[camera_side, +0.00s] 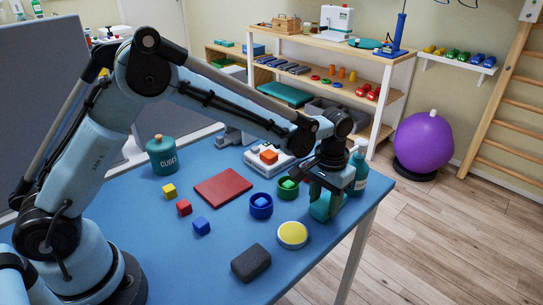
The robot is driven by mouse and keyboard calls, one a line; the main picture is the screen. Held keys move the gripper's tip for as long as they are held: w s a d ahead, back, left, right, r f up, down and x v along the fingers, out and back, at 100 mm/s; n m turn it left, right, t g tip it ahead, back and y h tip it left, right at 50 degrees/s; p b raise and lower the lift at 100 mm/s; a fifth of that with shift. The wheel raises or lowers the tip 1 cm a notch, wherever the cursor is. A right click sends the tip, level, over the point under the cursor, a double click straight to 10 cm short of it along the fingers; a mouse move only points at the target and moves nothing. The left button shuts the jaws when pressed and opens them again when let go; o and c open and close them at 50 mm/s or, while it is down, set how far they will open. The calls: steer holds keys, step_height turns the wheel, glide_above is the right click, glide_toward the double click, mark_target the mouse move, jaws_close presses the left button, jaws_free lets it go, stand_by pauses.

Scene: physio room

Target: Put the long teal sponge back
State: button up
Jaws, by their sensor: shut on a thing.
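The long teal sponge (321,208) is in my gripper (325,193), near the right edge of the blue table (140,220). My gripper points down and is shut on the sponge, with the fingers covering part of it. The sponge's lower end is close to the table top; I cannot tell whether it touches. A dark grey block (250,262), perhaps another sponge, lies at the table's front.
A teal bottle (360,174) stands just behind my gripper. Further left are a red mat (222,187), small cubes (184,207) and a jar (162,156).

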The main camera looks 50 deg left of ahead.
mark_target(324, 203)
steer(key=o, duration=1.1)
steer(key=shift+f, duration=0.1)
step_height(324, 203, up, 12)
steer(key=s+a+r+t, duration=0.3)
steer(key=s+a+r, duration=0.2)
steer(key=s+a, duration=0.2)
steer(key=s+a+f+t, duration=0.1)
steer(key=s+a, duration=0.1)
steer(key=s, duration=0.1)
steer(key=s+a+f+t, duration=0.1)
steer(key=s+a, duration=0.1)
steer(key=s, duration=0.1)
steer(key=s+a+f+t, duration=0.2)
steer(key=s, duration=0.2)
steer(key=shift+f, duration=0.1)
